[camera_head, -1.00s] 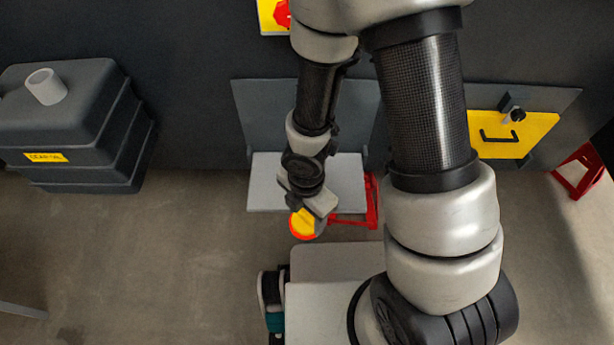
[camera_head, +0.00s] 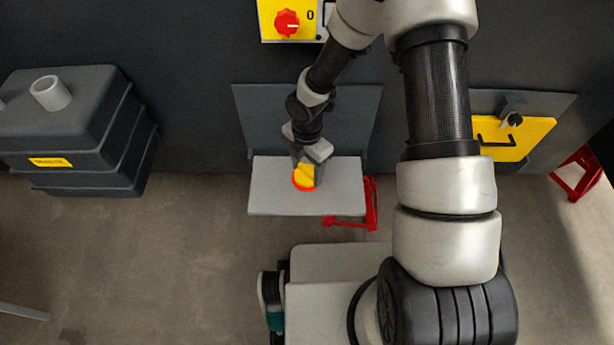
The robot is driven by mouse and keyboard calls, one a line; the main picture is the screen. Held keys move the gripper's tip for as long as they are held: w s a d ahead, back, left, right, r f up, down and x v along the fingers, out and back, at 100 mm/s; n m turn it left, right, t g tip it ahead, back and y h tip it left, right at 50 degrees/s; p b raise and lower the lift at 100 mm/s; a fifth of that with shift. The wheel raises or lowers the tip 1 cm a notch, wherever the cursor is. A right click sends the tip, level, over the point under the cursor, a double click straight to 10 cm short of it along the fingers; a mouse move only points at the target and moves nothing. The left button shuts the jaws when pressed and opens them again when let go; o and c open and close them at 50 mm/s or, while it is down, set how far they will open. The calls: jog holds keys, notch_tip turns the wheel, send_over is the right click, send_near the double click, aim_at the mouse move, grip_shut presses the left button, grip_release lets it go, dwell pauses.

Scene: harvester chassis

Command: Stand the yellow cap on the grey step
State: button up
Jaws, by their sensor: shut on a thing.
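The yellow cap (camera_head: 303,176), with an orange-red rim, is held in my gripper (camera_head: 312,172). My gripper is shut on it, and its fingers cover the cap's right side. In the picture the cap overlaps the middle of the grey step (camera_head: 272,197), a flat light-grey plate jutting from the dark wall. I cannot tell from this view whether the cap touches the step or is held above it.
A dark tank (camera_head: 70,125) with an open grey neck (camera_head: 50,93) stands at the left. A yellow panel with a red rotary switch (camera_head: 288,22) is above. A red stand (camera_head: 370,205) shows beside the step. A yellow hatch (camera_head: 512,137) is at the right. The step's left part is clear.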

aim_at(307, 177)
jog(key=f+b, duration=0.1)
jog(key=f, duration=0.3)
jog(key=shift+w, duration=0.2)
jog(key=shift+f, duration=0.2)
jog(key=o, duration=1.3)
notch_tip(307, 177, up, 12)
jog(key=p, duration=0.3)
jog(key=shift+r, duration=0.15)
